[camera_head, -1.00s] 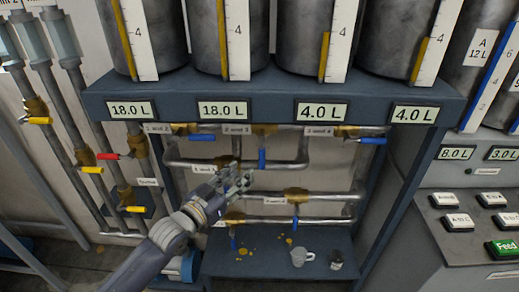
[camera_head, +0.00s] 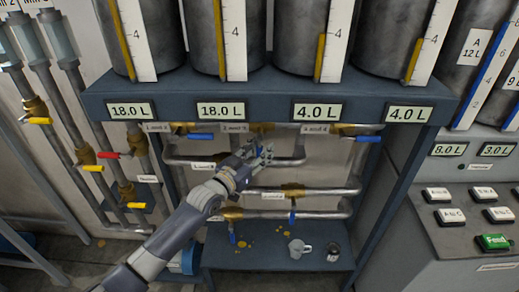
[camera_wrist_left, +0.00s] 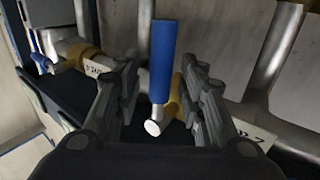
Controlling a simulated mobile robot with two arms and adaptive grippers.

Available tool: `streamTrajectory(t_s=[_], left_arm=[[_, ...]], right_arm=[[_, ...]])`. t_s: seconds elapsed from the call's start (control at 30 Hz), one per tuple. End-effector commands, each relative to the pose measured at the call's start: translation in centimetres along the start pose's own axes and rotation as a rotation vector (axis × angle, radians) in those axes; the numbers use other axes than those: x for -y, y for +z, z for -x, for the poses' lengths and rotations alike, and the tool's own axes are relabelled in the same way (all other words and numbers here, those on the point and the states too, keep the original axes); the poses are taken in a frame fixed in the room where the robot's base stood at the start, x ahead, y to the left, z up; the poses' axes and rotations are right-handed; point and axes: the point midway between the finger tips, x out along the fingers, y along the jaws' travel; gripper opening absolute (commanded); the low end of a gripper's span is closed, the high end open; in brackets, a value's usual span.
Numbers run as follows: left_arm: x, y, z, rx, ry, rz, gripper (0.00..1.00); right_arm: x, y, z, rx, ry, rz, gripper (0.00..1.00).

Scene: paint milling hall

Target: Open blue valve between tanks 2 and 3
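The blue valve between tanks 2 and 3 sits on the upper pipe beside a small label (camera_head: 235,128), under the tank shelf. My left gripper (camera_head: 258,155) is in front of it and hides most of its blue handle in the head view. In the left wrist view the blue handle (camera_wrist_left: 162,62) stands lengthwise between the two open fingers of my left gripper (camera_wrist_left: 163,78), with a gap visible on each side. The brass valve body (camera_wrist_left: 176,88) shows behind it. My right gripper is not in view.
Other blue handles are near: one at upper left (camera_head: 200,137), one at upper right (camera_head: 368,139), one on the lower pipe (camera_head: 292,217). A control panel (camera_head: 455,235) is at right.

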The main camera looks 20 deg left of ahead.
Motion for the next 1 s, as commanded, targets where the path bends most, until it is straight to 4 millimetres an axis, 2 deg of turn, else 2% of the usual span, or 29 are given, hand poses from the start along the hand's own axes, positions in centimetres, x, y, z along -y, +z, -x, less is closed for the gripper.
streamTrajectory(t_s=[0.23, 0.4, 0.73, 1.0], left_arm=[[0.0, 0.0, 0.0, 0.000, 0.000, 0.000, 0.35], [0.0, 0.0, 0.0, 0.000, 0.000, 0.000, 0.00], [-0.1, 0.2, -0.1, -0.010, 0.000, 0.015, 0.00], [-0.7, 0.6, -0.4, -0.080, 0.000, 0.119, 0.00]], right_arm=[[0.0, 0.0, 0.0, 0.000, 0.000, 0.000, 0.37], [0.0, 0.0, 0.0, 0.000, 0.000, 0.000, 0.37], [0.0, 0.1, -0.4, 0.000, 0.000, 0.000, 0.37], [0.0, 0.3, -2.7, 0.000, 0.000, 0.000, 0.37]])
